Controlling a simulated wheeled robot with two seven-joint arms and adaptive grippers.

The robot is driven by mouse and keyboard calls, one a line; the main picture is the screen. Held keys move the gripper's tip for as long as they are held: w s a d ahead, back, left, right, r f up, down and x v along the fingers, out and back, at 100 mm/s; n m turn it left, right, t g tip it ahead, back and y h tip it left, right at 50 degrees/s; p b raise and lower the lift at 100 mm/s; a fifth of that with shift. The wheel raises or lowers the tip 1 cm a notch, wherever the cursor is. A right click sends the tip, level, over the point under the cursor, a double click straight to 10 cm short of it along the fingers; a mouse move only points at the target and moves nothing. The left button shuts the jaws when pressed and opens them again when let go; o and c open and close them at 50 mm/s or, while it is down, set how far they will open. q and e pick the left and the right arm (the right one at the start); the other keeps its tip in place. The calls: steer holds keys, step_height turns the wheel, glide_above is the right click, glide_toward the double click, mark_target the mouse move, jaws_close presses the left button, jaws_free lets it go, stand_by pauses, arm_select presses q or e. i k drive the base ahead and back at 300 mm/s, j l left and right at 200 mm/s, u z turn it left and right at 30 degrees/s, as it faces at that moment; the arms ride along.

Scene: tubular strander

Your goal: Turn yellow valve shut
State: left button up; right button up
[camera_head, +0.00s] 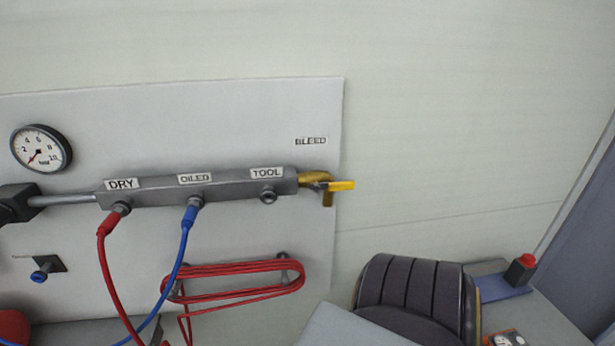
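A yellow valve handle (341,185) sits at the right end of a grey manifold bar (228,191). The handle points right, roughly in line with the bar, from a brass valve body (316,179) with a short outlet bending down. A "BLEED" label (311,141) is on the panel above the valve. Neither of my grippers shows in the head view.
The pale panel (200,110) carries a pressure gauge (41,148), red (107,260) and blue (177,262) hoses, and a coiled red hose (235,285). Wall right of the valve is clear.

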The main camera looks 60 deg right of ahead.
mark_target(316, 187)
steer(key=i+z, duration=0.1)
steer(key=z, duration=0.45)
steer(key=k+z, duration=0.1)
steer(key=z, duration=1.45)
